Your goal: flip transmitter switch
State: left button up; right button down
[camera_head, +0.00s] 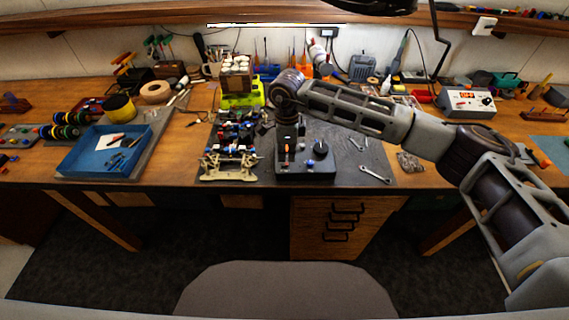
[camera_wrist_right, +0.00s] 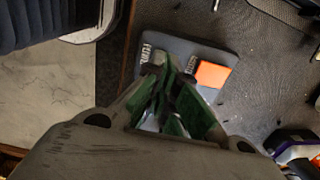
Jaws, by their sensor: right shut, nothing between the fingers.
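The transmitter (camera_head: 318,168) is a dark grey box on the black mat, with a round black knob (camera_head: 320,149), a blue part and a small orange part on it. In the right wrist view the box (camera_wrist_right: 190,46) shows a flat orange piece (camera_wrist_right: 212,73) and small white markings. My right gripper (camera_wrist_right: 172,78) is shut and empty, with green-padded fingers overlapping the box's near edge in that view. In the head view it points down over the box's left part. I cannot tell whether it touches. The fingers partly hide the box, and I cannot make out the switch's position. My left gripper is out of view.
A car chassis (camera_head: 229,167) stands close left of the transmitter. A wrench (camera_head: 375,175) lies to its right. A blue tray (camera_head: 88,160) is at the left, and a power supply (camera_head: 466,102) with a red display stands at the right. My right arm spans the bench's right side.

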aim_at(286, 164)
jog(key=shift+f+b, duration=1)
jog(key=shift+f, duration=0.25)
dwell(1.7)
jog(key=shift+s+r, duration=0.1)
jog(key=shift+r, duration=0.55)
jog(key=shift+r+p, duration=1.05)
jog(key=shift+r, duration=1.85)
